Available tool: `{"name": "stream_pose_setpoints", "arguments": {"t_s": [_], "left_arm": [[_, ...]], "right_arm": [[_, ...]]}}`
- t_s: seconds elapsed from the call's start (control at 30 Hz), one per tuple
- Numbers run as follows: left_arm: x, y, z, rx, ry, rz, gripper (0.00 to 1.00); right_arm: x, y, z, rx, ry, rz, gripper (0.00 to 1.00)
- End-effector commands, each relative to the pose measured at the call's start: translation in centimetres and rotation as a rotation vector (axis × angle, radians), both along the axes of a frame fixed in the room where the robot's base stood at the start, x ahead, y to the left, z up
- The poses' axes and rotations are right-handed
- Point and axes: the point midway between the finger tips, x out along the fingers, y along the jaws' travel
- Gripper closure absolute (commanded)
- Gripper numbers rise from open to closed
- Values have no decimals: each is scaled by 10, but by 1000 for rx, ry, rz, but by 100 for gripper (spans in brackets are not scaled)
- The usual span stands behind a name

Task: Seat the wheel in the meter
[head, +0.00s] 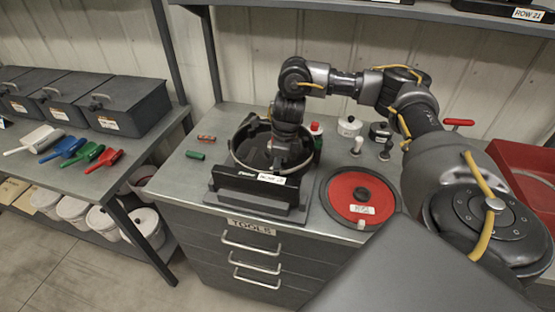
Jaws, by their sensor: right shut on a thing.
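The meter (237,160) is a dark round housing with an open top, set on a dark stand with a white row label on the bench. My right arm reaches over it from the right. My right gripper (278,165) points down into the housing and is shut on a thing. The held thing is mostly hidden by the gripper and the housing wall, and seems to be the dark wheel; I cannot tell whether it touches the housing floor. A red disc (345,203) with a dark rim, a black hub and a label lies flat to the right of the meter. My left gripper is not in view.
A green cylinder (194,155) and a red one lie left of the meter. A red bin (528,165) stands far right. A left side bench holds coloured scoops and dark boxes.

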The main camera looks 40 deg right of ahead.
Motion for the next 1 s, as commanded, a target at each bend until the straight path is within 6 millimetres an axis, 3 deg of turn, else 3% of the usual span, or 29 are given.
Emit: {"name": "stream_pose_setpoints", "arguments": {"t_s": [0.47, 0.5, 0.67, 1.0], "left_arm": [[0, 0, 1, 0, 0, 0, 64], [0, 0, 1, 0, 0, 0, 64], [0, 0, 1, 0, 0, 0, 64], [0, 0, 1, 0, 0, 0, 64]], "right_arm": [[0, 0, 0, 1, -1, 0, 100], [0, 0, 0, 1, -1, 0, 76], [0, 0, 0, 0, 0, 0, 56], [0, 0, 0, 0, 0, 0, 60]]}}
